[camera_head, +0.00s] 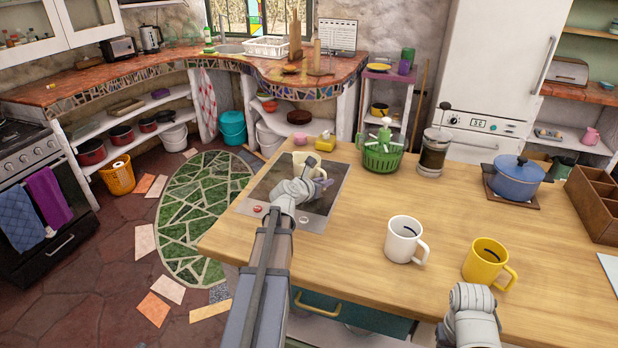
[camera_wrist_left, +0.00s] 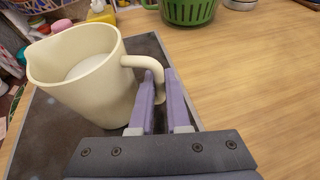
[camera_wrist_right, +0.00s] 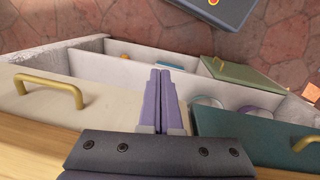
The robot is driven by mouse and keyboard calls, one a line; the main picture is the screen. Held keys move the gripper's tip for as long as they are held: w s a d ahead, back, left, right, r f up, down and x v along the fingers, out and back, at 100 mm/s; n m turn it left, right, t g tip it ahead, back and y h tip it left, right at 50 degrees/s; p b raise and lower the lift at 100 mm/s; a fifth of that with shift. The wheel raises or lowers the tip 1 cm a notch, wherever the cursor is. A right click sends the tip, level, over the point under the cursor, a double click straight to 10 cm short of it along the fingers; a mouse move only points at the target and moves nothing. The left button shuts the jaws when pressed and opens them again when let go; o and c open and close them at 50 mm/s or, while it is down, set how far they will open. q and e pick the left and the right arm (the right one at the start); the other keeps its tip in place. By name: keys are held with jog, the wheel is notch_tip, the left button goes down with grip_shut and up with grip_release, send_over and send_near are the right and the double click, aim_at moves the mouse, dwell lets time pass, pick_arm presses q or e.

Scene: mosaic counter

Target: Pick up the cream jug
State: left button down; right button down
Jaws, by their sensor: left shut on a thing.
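The cream jug (camera_head: 308,164) is at the far left of the wooden counter, over a dark panel (camera_head: 318,218). In the left wrist view, the jug (camera_wrist_left: 90,85) has pale liquid inside, and its handle points toward my gripper. My left gripper (camera_head: 314,184) is shut on the jug's handle; its fingers (camera_wrist_left: 160,92) close around the handle's lower part. I cannot tell whether the jug's base touches the panel. My right gripper (camera_wrist_right: 162,75) is shut and empty, low beyond the counter's front edge.
A green basket (camera_head: 381,158), French press (camera_head: 433,152) and blue pot (camera_head: 515,178) stand behind. A white mug (camera_head: 404,240) and yellow mug (camera_head: 487,262) stand nearer. Below my right gripper are a cream front (camera_wrist_right: 60,110) and a green front (camera_wrist_right: 255,140) with brass handles.

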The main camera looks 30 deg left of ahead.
pick_arm(q)
jog(key=shift+r, duration=0.2)
dwell(0.5)
notch_tip(320, 180, up, 10)
jog(key=p, duration=1)
jog(key=shift+f, duration=0.15)
jog(key=c, duration=1.5)
grip_release()
grip_shut()
jog(key=shift+s+f, duration=0.1)
